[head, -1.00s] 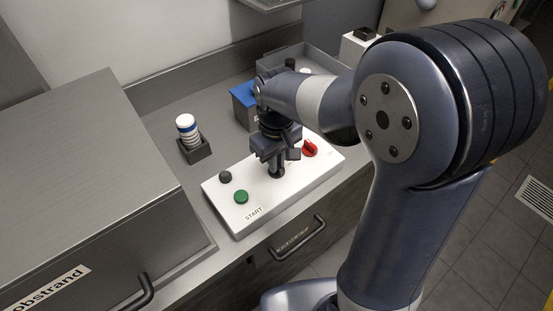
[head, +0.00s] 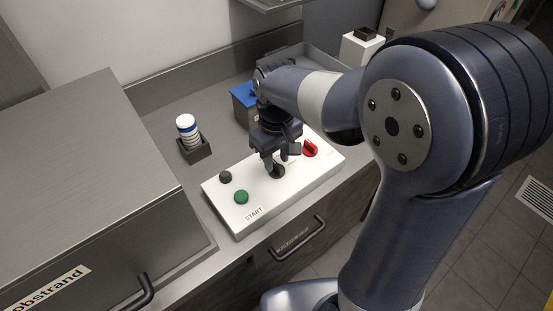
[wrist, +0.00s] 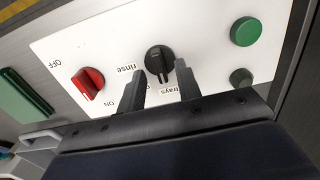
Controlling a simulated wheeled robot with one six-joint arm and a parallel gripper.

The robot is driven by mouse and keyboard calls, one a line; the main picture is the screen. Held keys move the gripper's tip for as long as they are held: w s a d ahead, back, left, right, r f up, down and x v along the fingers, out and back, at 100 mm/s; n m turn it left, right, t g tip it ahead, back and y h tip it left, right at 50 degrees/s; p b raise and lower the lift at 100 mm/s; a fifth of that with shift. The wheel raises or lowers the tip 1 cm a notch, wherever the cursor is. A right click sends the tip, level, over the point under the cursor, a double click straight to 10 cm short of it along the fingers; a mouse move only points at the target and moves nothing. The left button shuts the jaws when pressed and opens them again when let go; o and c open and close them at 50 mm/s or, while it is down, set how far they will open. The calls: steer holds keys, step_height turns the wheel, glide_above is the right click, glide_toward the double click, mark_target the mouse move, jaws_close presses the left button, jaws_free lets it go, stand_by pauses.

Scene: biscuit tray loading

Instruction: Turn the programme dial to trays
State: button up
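The programme dial (wrist: 159,60) is a round black knob on the white control panel (wrist: 205,25), with "rinse" and "trays" labels beside it. In the head view the dial (head: 277,171) is partly hidden by my gripper. My gripper (wrist: 160,68) is open and empty in the wrist view. One finger is on each side of the dial's lower edge, with a visible gap between them. I cannot tell whether either finger touches the knob, or exactly which label it points to. In the head view my gripper (head: 280,161) is just over the dial.
A red switch (wrist: 88,83) sits beside the dial, between OFF and ON labels. A green button (wrist: 245,31) and a dark knob (wrist: 241,77) are on the other side. A biscuit stack holder (head: 194,150) and a blue-topped box (head: 243,105) stand behind the panel.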

mark_target(277, 165)
step_height(277, 165, up, 10)
steer(key=shift+f, duration=0.25)
step_height(277, 165, down, 11)
steer(key=shift+r, duration=0.15)
steer(key=shift+m, duration=0.3)
stand_by(0.4)
